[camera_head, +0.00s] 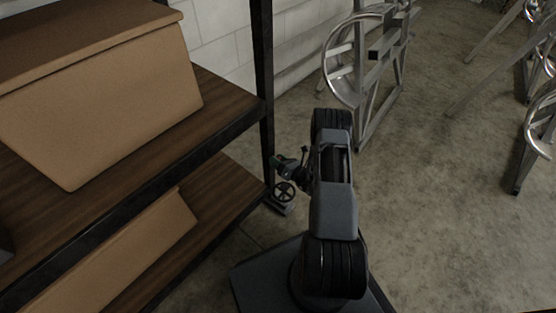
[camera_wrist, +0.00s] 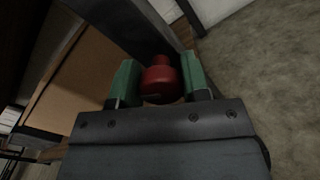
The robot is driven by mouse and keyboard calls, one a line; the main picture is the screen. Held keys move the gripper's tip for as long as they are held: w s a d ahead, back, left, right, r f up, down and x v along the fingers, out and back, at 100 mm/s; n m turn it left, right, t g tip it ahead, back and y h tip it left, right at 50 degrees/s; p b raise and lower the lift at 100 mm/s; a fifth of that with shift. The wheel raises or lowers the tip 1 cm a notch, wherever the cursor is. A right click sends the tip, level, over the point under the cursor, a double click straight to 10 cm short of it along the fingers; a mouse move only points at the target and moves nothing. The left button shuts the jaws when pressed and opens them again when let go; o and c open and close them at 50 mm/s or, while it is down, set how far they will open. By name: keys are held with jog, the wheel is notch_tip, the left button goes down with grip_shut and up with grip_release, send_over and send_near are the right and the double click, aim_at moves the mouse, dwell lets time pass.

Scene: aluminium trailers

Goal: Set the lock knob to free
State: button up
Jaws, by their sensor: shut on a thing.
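The red lock knob (camera_wrist: 160,82) shows in the wrist view as a rounded body with a narrower top. My gripper (camera_wrist: 159,66) has its green fingers on either side of the knob and is shut on it. In the head view my gripper (camera_head: 291,164) is small, low beside the shelf's dark post, and the knob cannot be made out there. No marking that tells the knob's setting is visible.
A wooden shelf with a dark frame (camera_head: 225,139) and cardboard boxes (camera_head: 120,110) stands close on the left. A small spoked wheel (camera_head: 284,192) is just below my gripper. Aluminium trailer frames (camera_head: 378,80) stand behind and right.

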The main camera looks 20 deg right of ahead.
jog(key=m, duration=0.6)
jog(key=shift+d+f+p, duration=0.1)
jog(key=shift+p, duration=0.25)
jog(key=m, duration=0.5)
jog(key=shift+f+m, duration=0.1)
jog(key=shift+m, duration=0.6)
jog(key=o, duration=0.9)
jog(key=shift+c, duration=0.2)
jog(key=shift+p, duration=0.35)
jog(key=p+v, duration=0.3)
jog(key=v, duration=1)
jog(key=shift+s, duration=0.35)
jog(key=shift+d, duration=0.1)
